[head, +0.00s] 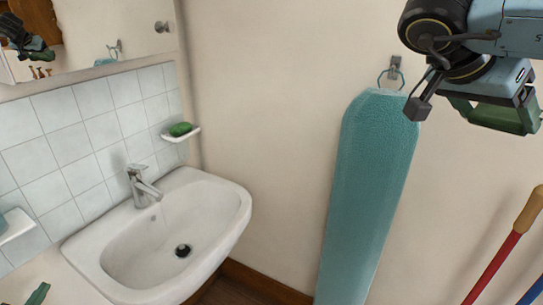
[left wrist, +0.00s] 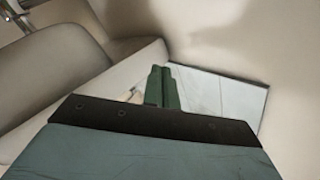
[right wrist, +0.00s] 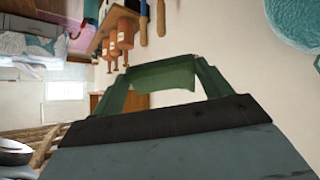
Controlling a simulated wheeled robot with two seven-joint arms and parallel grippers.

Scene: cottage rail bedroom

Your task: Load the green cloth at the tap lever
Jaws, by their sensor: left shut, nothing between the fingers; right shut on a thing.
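The tap (head: 143,186) stands at the back of the white basin (head: 225,218) in the head view, with its lever (head: 137,168) on top. My right gripper (head: 510,117) is at the upper right, high and well away from the tap. In the right wrist view its fingers are apart and shut on a green piece, apparently the green cloth (right wrist: 165,76), which spans between them. My left gripper (head: 38,293) shows only as green fingertips at the bottom left corner, beside the basin. In the left wrist view it is shut and empty (left wrist: 162,88).
A green soap-like block (head: 180,129) lies on a small white shelf (head: 184,136). A teal ironing board (head: 370,190) hangs on the wall. A red-handled pole (head: 500,255) leans at the right. A mirror (head: 90,35) hangs above the tiles. The basin holds only a dark plug (head: 183,250).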

